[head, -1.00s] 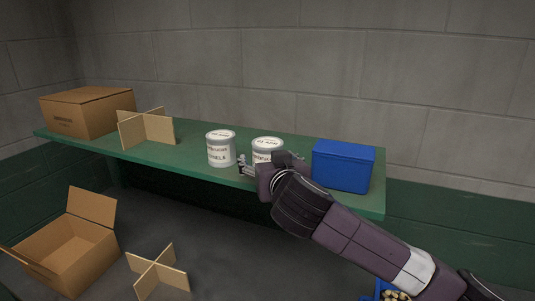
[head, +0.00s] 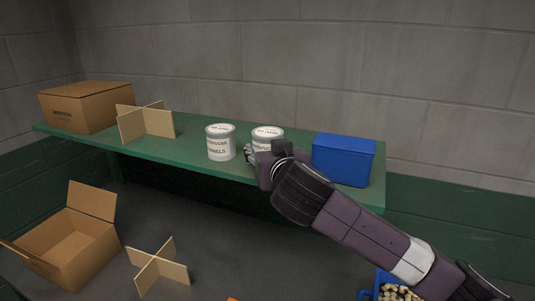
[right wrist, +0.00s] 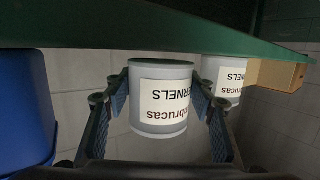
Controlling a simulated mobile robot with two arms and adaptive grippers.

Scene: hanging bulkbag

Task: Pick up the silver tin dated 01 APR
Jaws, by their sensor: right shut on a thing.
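Two silver tins with white labels stand side by side on the green shelf: a left tin (head: 220,146) and a right tin (head: 267,133). Both lids carry dates, too small to read surely. My right gripper (head: 256,156) is at the front of the right tin and hides its lower part. In the right wrist view, which is upside down, the right tin (right wrist: 161,97) sits between the two fingers, shut on its sides. The left tin (right wrist: 224,82) shows behind it there. The right tin appears still at shelf height. My left gripper is not in view.
A blue box (head: 343,160) stands close to the right of the right tin. A cardboard box (head: 85,107) and wooden divider (head: 146,123) are on the shelf's left. Below are an open cardboard box (head: 68,245), another divider (head: 157,267) and a blue container (head: 366,294) with small pale pieces.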

